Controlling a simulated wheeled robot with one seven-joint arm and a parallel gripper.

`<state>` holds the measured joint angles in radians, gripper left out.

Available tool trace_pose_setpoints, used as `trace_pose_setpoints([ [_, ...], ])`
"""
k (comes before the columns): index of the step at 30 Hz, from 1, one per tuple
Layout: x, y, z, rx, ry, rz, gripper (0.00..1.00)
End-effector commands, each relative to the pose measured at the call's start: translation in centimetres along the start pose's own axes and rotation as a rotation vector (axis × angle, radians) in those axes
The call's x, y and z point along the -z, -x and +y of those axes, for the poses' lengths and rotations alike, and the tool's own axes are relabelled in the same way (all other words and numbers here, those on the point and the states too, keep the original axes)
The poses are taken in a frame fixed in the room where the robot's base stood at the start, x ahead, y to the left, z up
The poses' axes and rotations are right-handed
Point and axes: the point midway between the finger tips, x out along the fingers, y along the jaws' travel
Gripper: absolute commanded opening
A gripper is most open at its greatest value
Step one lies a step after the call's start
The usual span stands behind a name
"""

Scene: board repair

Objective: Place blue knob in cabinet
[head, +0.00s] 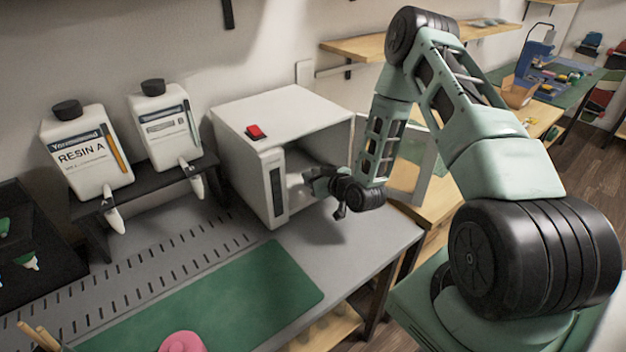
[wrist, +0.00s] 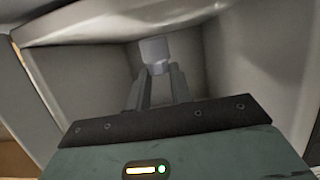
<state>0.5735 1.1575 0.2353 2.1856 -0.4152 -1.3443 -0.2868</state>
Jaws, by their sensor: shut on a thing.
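The white box-shaped cabinet (head: 300,108) stands on the grey workbench, its front open and its door (head: 428,178) swung out to the right. My gripper (head: 308,180) reaches through the opening into the cabinet. In the wrist view my gripper (wrist: 160,74) is shut on a small pale, grey-blue piece (wrist: 154,49), which I take to be the blue knob. It is held at the fingertips, surrounded by the cabinet's grey inner walls (wrist: 240,50). Its lower part is hidden by the fingers. I cannot tell whether it touches the cabinet floor. In the head view the knob is hidden.
A red switch (head: 256,131) is on the cabinet top. Two white resin bottles (head: 88,160) stand on a dark rack (head: 150,185) to the left. A green mat (head: 215,305) lies in front, with a pink object (head: 182,342) at its near edge. The cabinet opening is narrow around my wrist.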

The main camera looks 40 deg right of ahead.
Motion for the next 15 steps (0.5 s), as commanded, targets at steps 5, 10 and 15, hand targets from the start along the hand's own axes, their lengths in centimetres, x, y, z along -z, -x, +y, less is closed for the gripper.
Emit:
trace_pose_setpoints([
  [5,-1.7,-0.5,0.0,-0.001,0.000,0.001,0.00],
  [10,-1.8,-0.6,0.0,-0.001,0.000,0.002,0.00],
  [15,-2.0,-0.7,0.0,-0.001,0.000,0.001,0.00],
])
